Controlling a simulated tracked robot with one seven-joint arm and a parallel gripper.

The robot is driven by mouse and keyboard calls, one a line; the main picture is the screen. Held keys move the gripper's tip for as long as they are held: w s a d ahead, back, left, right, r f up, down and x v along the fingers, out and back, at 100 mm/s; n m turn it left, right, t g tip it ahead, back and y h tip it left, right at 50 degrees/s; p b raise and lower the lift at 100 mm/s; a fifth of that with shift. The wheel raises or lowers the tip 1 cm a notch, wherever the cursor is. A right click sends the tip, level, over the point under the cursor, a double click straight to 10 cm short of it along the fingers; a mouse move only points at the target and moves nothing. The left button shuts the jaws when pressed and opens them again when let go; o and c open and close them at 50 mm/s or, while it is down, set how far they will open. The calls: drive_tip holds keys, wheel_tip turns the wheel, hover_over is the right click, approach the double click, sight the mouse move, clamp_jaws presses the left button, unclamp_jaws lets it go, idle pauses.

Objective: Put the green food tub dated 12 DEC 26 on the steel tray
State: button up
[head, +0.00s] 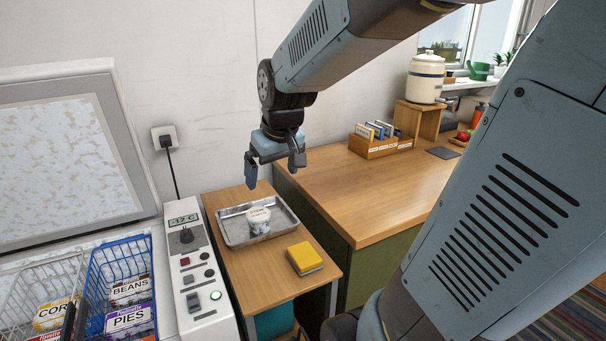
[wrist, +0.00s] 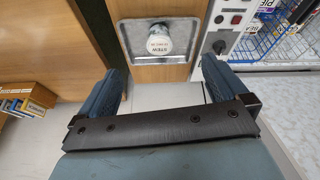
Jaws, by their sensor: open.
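The steel tray (head: 230,232) lies on a small wooden stand; it also shows in the wrist view (wrist: 128,44). A pale, frosty-looking tub (head: 259,220) with a white lid stands upright on the tray. In the wrist view this tub (wrist: 159,40) has lid print that seems to read STEW, with a smaller red line I cannot read. I see no tub that is clearly green, and no date I can read. My gripper (head: 274,167) is open and empty, above and behind the tray in the head view. In the wrist view its fingers (wrist: 161,85) are spread wide.
A yellow block (head: 304,258) lies on the stand before the tray. At left, an open-lidded freezer holds a white wire basket (head: 40,284) and a blue one (head: 92,290) with CORN, BEANS and PIES packs. A wooden counter (head: 350,195) with a card box (head: 380,146) stands right.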

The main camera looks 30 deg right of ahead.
drive_tip(key=s+r+m+t, duration=0.1)
drive_tip(key=s+r, duration=0.3)
drive_tip(key=s, duration=0.8)
drive_tip(key=shift+s+d+r+m, duration=0.35)
drive_tip(key=shift+d+r+m, duration=0.05)
drive_tip(key=shift+s, duration=0.1)
